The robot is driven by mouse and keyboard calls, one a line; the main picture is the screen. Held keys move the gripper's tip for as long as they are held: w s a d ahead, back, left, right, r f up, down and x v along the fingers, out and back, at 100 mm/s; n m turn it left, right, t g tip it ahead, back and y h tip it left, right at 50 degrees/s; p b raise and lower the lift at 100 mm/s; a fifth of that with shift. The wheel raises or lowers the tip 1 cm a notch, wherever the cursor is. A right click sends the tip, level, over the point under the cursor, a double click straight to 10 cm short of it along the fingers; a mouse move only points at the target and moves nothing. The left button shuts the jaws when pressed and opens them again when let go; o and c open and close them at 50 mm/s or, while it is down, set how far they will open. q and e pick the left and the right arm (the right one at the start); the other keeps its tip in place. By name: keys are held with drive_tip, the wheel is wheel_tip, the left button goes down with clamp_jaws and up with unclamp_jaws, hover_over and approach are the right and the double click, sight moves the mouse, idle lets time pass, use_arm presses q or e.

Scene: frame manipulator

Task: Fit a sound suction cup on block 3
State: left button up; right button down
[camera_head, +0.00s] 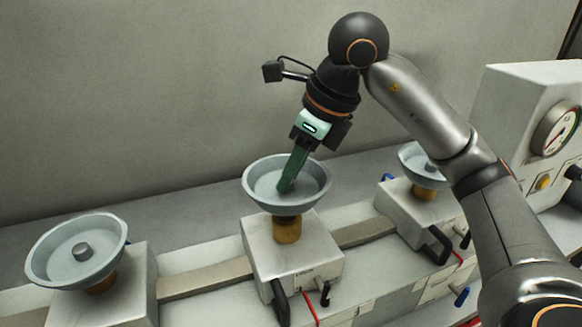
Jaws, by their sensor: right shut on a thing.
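Three pale grey suction cups stand on white blocks along a rail. The middle cup (257,198) sits on a brass-coloured neck (287,230) above the middle block (290,262). My right gripper (285,187) reaches down into this cup with its green fingers, shut at the cup's centre. The fingers hide what they grip there, likely the cup's centre stub. The left cup (50,268) shows a small grey stub on its left block (130,300). The right cup (408,160) is on the right block (398,210), partly behind my arm. Block numbers are unreadable. My left gripper is out of view.
A white cabinet with a round gauge (556,130) stands at the right. Black levers (281,300) hang on the block fronts, near red and blue parts. The rail (205,279) joins the blocks. A plain wall is close behind.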

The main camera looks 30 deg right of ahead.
sight(294, 189)
drive_tip(key=shift+f+b, duration=0.95)
drive_tip(key=shift+f, duration=0.5)
drive_tip(key=shift+w, duration=0.1)
drive_tip(key=shift+f+b, duration=0.4)
drive_tip(key=shift+f, duration=0.2)
drive_tip(key=c, duration=0.9)
unclamp_jaws()
drive_tip(key=shift+p+v, duration=2.9)
drive_tip(key=shift+v, duration=1.3)
drive_tip(key=shift+p+v, duration=0.45)
drive_tip(key=shift+v, duration=0.75)
